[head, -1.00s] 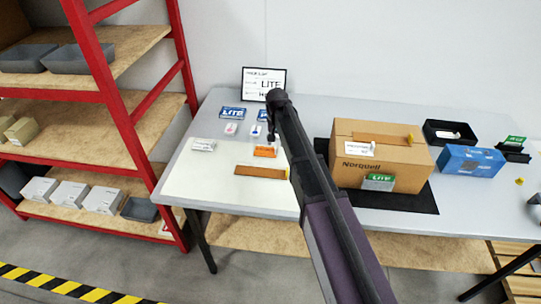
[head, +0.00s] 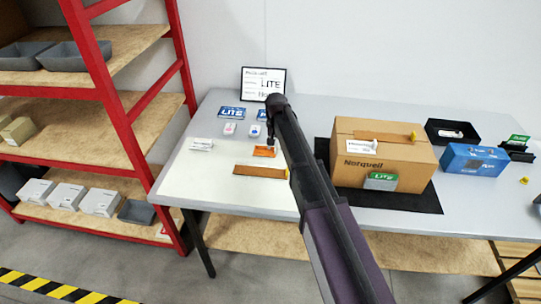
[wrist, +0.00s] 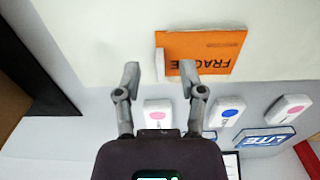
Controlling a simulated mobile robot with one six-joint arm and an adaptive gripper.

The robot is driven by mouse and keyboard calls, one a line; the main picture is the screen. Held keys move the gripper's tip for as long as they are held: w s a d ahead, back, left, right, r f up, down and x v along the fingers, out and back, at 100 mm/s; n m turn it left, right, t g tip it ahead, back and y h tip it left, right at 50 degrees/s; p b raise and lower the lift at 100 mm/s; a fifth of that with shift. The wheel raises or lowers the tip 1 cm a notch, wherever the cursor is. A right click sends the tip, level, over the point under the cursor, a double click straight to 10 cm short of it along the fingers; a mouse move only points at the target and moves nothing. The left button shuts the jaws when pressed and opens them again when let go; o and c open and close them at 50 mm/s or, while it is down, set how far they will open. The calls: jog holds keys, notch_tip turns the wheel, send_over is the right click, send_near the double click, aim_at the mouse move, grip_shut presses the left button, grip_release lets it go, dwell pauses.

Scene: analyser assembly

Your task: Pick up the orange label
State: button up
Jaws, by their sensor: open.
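The orange label (head: 264,151) lies on the table, on the pale mat's far part. In the wrist view the orange label (wrist: 205,46) shows the word FRAGILE upside down, with a pale tab at its left edge. My gripper (wrist: 160,72) is open and empty, its two fingers apart. In that view the right fingertip overlaps the label's near edge and the left fingertip is left of the label. In the head view my gripper (head: 271,142) is at the label's right side, partly hidden by my arm. I cannot tell its exact height above the label.
Pink and blue tokens (head: 229,129) and blue LITE cards (head: 231,112) lie behind the label. A brown strip (head: 260,171) lies in front, a white label (head: 201,144) to the left. A Norquell carton (head: 380,152) stands on a black mat at right; a framed sign (head: 263,83) stands behind.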

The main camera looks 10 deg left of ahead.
jog(key=shift+f+b, duration=0.8)
jog(key=shift+f, duration=0.3)
grip_shut()
